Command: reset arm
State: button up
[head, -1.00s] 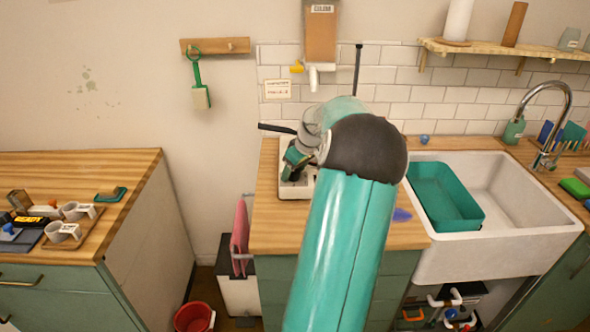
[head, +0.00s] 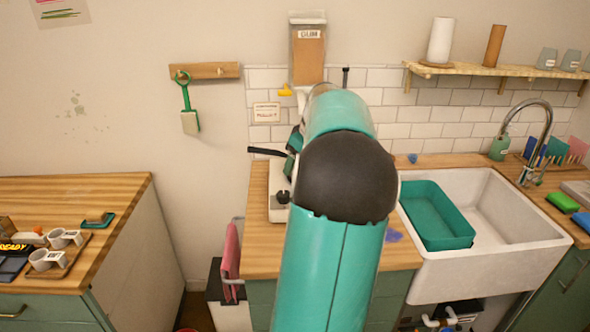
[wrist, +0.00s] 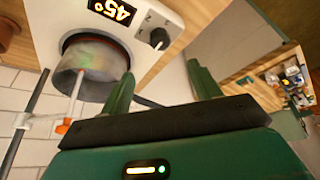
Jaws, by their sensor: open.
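My gripper (wrist: 160,88) shows in the wrist view with its two green fingers spread apart and nothing between them. It is close to a white device (wrist: 165,12) with a lit display reading 45° and a black knob. A metal vessel (wrist: 92,62) sits in the round opening of that device, beside my gripper on the left. In the head view my raised green arm hides most of the device (head: 277,205) and nearly all of my gripper.
A sink (head: 510,210) with a teal basin (head: 437,215) is to the right. A dispenser (head: 308,50) hangs on the wall behind my arm. The left counter (head: 120,195) holds cups (head: 60,238) on a tray. A gap separates the two counters.

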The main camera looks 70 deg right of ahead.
dwell(0.6)
jog(key=w+a+r+n, duration=0.15)
jog(key=w+a, duration=0.55)
jog(key=a, duration=0.7)
jog(key=w+a+r, duration=0.2)
jog(key=w+a, duration=0.6)
jog(key=a, duration=0.5)
jog(key=s+a+f, duration=0.1)
jog(key=s+a, duration=0.2)
jog(key=a, duration=0.6)
jog(key=s+a+f+n+t, duration=0.1)
jog(key=s+a+f, duration=0.1)
jog(key=a, duration=0.8)
jog(key=s+a+f+n+y, duration=0.1)
jog(key=s+a, duration=0.4)
jog(key=a, duration=0.5)
jog(key=shift+f, duration=0.75)
jog(key=shift+a, duration=0.1)
